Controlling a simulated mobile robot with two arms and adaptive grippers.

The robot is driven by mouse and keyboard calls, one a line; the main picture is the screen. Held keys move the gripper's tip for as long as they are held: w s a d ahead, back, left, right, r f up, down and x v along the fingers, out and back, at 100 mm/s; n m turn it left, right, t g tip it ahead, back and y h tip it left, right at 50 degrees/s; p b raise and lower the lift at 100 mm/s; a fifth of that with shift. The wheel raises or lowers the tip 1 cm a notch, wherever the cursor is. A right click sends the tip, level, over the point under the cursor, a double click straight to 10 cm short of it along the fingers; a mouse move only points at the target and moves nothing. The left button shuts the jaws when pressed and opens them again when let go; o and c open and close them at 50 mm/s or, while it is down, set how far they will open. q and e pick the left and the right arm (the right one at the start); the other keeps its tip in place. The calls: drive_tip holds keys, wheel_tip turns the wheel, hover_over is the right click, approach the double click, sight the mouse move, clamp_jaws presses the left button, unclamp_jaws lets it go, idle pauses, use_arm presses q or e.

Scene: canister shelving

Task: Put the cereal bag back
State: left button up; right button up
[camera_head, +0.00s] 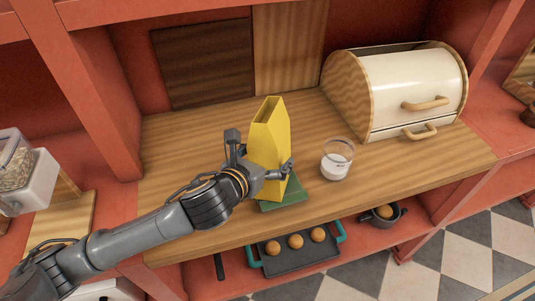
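The cereal bag (269,135) is a tall yellow pack with an open top, standing upright at the middle of the wooden counter. A green flat piece (284,195) shows at its foot; my gripper hides part of the base. My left gripper (261,155) reaches in from the left at the lower part of the bag. Its fingers are spread wide, one to the left of the bag and one at its right side. A small gap seems to show at the left finger; firm contact is not clear. My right gripper is not in view.
A glass with white contents (337,160) stands close to the right of the bag. A cream bread box (411,92) stands behind it. Dark and light boards (203,64) lean at the back. The counter (185,140) is clear at left; a tray with buns (297,262) is below.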

use_arm(q)
drive_tip(key=shift+r, duration=0.55)
drive_tip(key=p+v, duration=0.4)
drive_tip(key=v, duration=0.8)
drive_tip(key=shift+f, duration=0.1)
